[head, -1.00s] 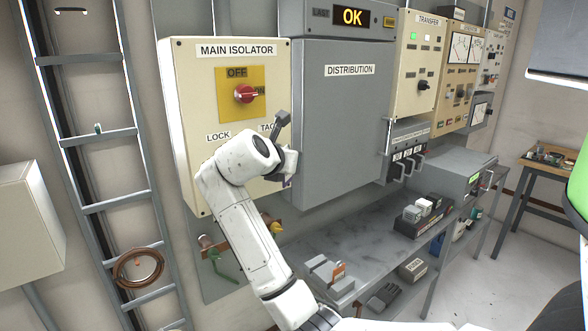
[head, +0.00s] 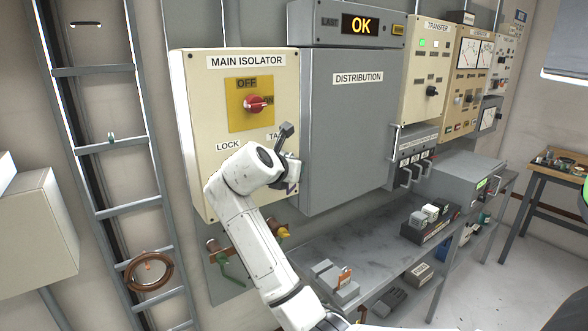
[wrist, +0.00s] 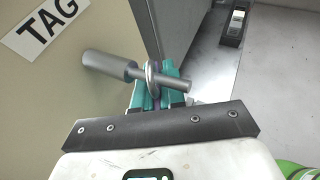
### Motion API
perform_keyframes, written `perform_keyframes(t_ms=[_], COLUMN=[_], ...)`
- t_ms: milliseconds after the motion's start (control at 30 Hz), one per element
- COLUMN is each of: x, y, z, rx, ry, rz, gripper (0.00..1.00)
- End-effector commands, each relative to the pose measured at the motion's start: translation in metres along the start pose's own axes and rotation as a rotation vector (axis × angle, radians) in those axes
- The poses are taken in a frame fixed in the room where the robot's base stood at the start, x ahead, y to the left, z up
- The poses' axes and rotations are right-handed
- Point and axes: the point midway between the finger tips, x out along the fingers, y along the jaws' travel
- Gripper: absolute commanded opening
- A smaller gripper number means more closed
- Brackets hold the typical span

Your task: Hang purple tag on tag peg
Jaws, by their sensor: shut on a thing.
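The wrist view shows the grey tag peg (wrist: 108,66), a thick cylinder with a thinner rod at its right end, beside the TAG label (wrist: 42,28). My gripper (wrist: 157,92) has teal fingers and is shut on the purple tag (wrist: 157,104), of which only a thin purple sliver shows between them. A metal ring (wrist: 150,79) rises from the fingers and overlaps the peg. The rod looks to pass through the ring, but depth is hard to judge.
The grey DISTRIBUTION cabinet (head: 350,130) stands close right of my gripper. A red switch (head: 256,104) is above it on the isolator box. A ladder (head: 112,143) stands at left.

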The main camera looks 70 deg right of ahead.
Motion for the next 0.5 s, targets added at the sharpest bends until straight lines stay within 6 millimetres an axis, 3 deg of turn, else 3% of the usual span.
perform_keyframes(t_ms=[333, 367, 500], x=[0.0000, 0.0000, 0.0000], y=[0.0000, 0.0000, 0.0000], z=[0.0000, 0.0000, 0.0000], rx=[0.000, 0.000, 0.000], ry=[0.000, 0.000, 0.000], rz=[0.000, 0.000, 0.000], gripper=[0.00, 0.12, 0.25])
